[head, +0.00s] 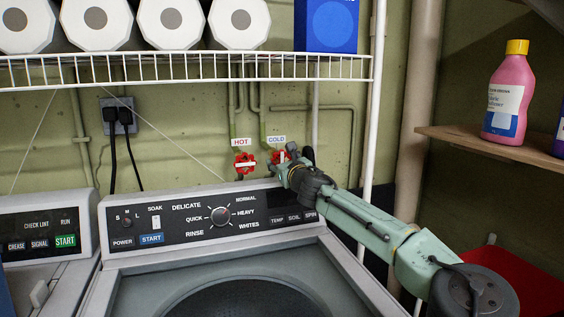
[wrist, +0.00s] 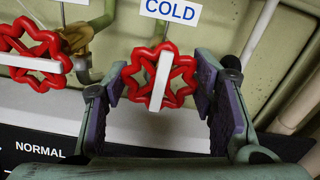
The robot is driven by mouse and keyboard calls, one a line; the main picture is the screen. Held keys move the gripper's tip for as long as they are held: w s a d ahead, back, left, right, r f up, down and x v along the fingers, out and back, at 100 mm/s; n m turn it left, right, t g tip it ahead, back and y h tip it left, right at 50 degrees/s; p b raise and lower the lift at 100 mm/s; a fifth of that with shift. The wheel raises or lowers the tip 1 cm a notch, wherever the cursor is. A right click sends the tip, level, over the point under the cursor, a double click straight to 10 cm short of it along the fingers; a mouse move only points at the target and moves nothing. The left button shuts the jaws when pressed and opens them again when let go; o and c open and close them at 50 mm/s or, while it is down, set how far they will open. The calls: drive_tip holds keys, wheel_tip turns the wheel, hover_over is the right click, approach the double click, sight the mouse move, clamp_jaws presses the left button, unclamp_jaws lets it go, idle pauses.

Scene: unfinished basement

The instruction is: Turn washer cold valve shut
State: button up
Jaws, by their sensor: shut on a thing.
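The cold valve's red wheel handle (wrist: 176,62) is under the COLD label (wrist: 170,9) in the wrist view. The white bar across it stands nearly upright there, leaning slightly. My gripper (wrist: 161,88) is shut on this wheel, with one dark pad on its left side and one on its right. In the head view, my gripper (head: 283,160) hides much of the cold valve wheel (head: 278,155) above the washer's back panel (head: 205,214). The hot valve's red wheel (head: 245,163) is just to the left, with its white bar nearly level.
A white wire shelf (head: 185,68) with paper rolls and a blue box (head: 327,26) is above the valves. A white post (head: 375,100) stands right of them. A wooden shelf (head: 470,139) at right holds a pink bottle (head: 508,95). Pipes run along the wall.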

drive_tip(key=shift+m, duration=0.3)
drive_tip(key=m, duration=0.3)
drive_tip(key=shift+m, duration=0.3)
drive_tip(key=m, duration=0.4)
drive_tip(key=shift+m, duration=0.3)
drive_tip(key=m, duration=0.4)
drive_tip(key=shift+m, duration=0.3)
drive_tip(key=shift+d+m, duration=0.1)
drive_tip(key=shift+m, duration=2.1)
drive_tip(key=o, duration=1.1)
drive_tip(key=shift+o, duration=0.2)
